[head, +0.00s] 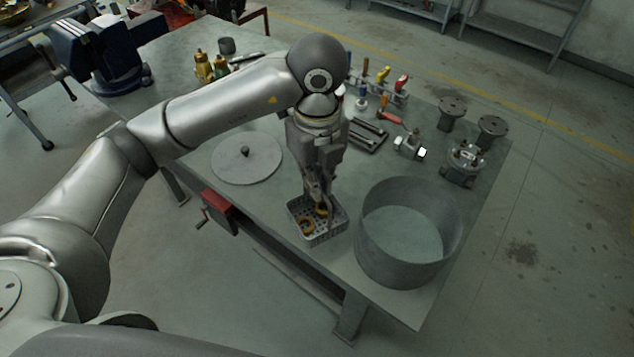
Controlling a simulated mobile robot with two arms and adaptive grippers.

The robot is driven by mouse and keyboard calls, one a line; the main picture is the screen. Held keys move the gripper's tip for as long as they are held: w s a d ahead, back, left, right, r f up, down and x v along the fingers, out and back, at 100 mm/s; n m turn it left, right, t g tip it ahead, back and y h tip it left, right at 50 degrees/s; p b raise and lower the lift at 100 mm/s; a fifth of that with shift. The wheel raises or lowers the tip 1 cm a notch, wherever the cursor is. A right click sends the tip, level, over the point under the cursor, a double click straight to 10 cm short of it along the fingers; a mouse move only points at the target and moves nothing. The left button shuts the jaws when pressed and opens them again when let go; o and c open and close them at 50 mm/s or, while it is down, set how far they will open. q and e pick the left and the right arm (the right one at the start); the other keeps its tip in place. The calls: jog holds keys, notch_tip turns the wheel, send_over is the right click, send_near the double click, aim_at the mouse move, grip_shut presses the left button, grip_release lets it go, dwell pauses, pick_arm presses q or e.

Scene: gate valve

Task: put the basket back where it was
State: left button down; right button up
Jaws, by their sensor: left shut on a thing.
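The basket (327,237) is a small grey perforated box near the front edge of the workbench, between the round lid and the large drum. Several brass-coloured ring parts (308,227) lie in it. My left gripper (320,205) points straight down at the basket from above and is shut on it; the fingertips are partly lost against its far side. I cannot tell whether the basket's bottom touches the bench. My right gripper is not in view.
A large open grey drum (405,262) stands close to the right of the basket. A flat round lid with a knob (246,160) lies to the left. Valve parts (463,163), a tool rack (378,90) and a blue vise (100,55) stand farther back. A red vise (219,207) hangs at the front edge.

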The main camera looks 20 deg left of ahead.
pick_arm(q)
jog(key=w+a+f+p, duration=0.2)
jog(key=w+f+p, duration=0.2)
jog(key=w+f, duration=0.4)
notch_tip(320, 180, down, 3)
jog(key=shift+a+r, duration=0.2)
jog(key=shift+a, duration=0.05)
jog(key=shift+f, duration=0.1)
jog(key=c, duration=2)
grip_release()
jog(key=o, duration=0.4)
